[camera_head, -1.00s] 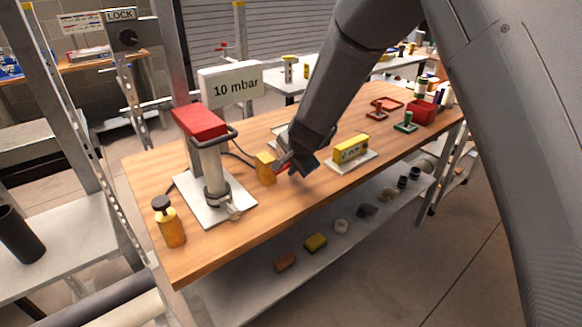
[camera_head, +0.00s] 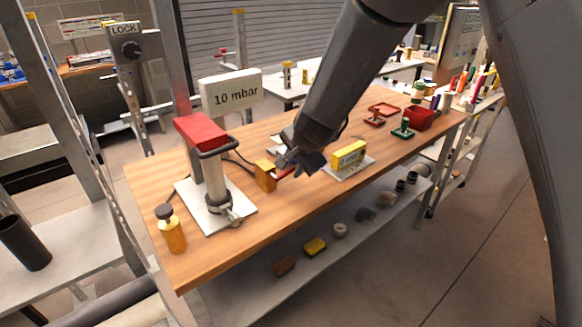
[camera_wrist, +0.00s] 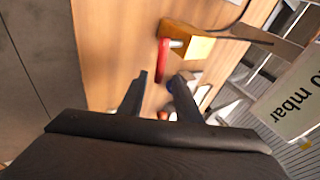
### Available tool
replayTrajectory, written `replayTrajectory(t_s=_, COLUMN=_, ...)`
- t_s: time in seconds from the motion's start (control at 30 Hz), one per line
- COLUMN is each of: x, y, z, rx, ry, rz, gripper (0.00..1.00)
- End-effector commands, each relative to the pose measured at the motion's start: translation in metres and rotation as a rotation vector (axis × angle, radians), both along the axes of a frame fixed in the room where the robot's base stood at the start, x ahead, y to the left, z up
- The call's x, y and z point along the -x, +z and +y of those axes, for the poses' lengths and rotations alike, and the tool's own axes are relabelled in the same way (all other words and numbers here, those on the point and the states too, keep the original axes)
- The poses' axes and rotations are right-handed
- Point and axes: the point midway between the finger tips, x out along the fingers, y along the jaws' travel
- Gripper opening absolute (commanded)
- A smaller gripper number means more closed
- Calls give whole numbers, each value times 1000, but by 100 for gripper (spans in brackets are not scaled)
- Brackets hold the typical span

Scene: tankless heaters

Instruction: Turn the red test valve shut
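The brass test valve (camera_head: 264,175) stands on the wooden bench, to the right of the red-topped pump. Its red lever (camera_head: 284,174) sticks out to the right of the body, partly hidden by my gripper (camera_head: 290,162). In the wrist view the valve body (camera_wrist: 190,42) is just beyond the fingertips. The red lever (camera_wrist: 163,60) lies ahead of the gap between the fingers, roughly in line with it. My gripper (camera_wrist: 160,78) is open with nothing held. I cannot tell whether a finger touches the lever.
The pump (camera_head: 212,165) on its white plate and the 10 mbar display (camera_head: 231,92) are left of the valve. A yellow gauge (camera_head: 349,155) stands close to the right of my gripper. The front bench strip is clear.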

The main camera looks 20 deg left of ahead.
Motion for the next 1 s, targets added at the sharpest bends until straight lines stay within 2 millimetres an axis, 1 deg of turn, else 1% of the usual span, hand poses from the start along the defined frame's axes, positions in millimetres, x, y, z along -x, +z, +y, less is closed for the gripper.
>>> replayTrajectory(t_s=0.07, x=2, y=3, z=-1, rx=0, ry=0, rz=0, gripper=31)
replayTrajectory(t_s=0.3, x=3, y=3, z=-2, rx=0, ry=0, rz=1, gripper=31)
replayTrajectory(t_s=0.33, x=3, y=3, z=-2, rx=0, ry=0, rz=1, gripper=29)
replayTrajectory(t_s=0.4, x=3, y=4, z=-4, rx=2, ry=2, rz=1, gripper=18)
replayTrajectory(t_s=0.47, x=3, y=5, z=-12, rx=11, ry=8, rz=2, gripper=7)
replayTrajectory(t_s=0.5, x=4, y=7, z=-21, rx=23, ry=16, rz=3, gripper=1)
replayTrajectory(t_s=0.53, x=5, y=9, z=-31, rx=35, ry=28, rz=5, gripper=0)
replayTrajectory(t_s=0.57, x=7, y=11, z=-44, rx=48, ry=39, rz=8, gripper=0)
replayTrajectory(t_s=0.67, x=22, y=19, z=-107, rx=126, ry=108, rz=27, gripper=0)
replayTrajectory(t_s=0.7, x=33, y=22, z=-138, rx=167, ry=146, rz=39, gripper=0)
replayTrajectory(t_s=0.73, x=43, y=24, z=-162, rx=199, ry=175, rz=51, gripper=0)
replayTrajectory(t_s=0.77, x=55, y=26, z=-186, rx=232, ry=206, rz=64, gripper=0)
replayTrajectory(t_s=0.8, x=73, y=27, z=-216, rx=274, ry=247, rz=85, gripper=0)
replayTrajectory(t_s=0.87, x=101, y=28, z=-258, rx=333, ry=306, rz=119, gripper=0)
replayTrajectory(t_s=0.9, x=120, y=28, z=-283, rx=369, ry=342, rz=144, gripper=0)
replayTrajectory(t_s=0.97, x=149, y=28, z=-315, rx=415, ry=391, rz=179, gripper=0)
replayTrajectory(t_s=1.0, x=167, y=27, z=-334, rx=441, ry=420, rz=202, gripper=0)
